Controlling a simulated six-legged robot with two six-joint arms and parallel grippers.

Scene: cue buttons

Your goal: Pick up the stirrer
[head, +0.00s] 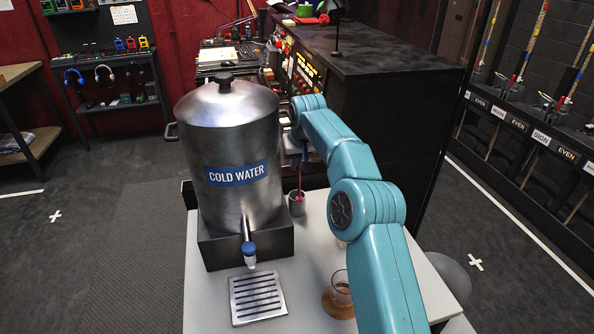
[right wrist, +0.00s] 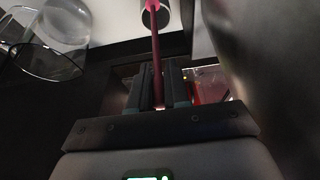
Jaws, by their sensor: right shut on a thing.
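The stirrer is a thin dark-red rod with a pink end; it shows in the head view (head: 301,172) and runs up the middle of the right wrist view (right wrist: 156,48). Its pink end is at the mouth of a small grey cup (head: 296,209), which also shows at the top of the right wrist view (right wrist: 152,19). I cannot tell how deep the end sits. My right gripper (right wrist: 159,76) is shut on the stirrer's upper part; in the head view my arm largely hides it. My left gripper is not in view.
A steel cold-water dispenser (head: 228,140) stands close left of the cup, with a drip grate (head: 258,297) in front. A dark cabinet (head: 390,110) stands behind the white table (head: 208,300).

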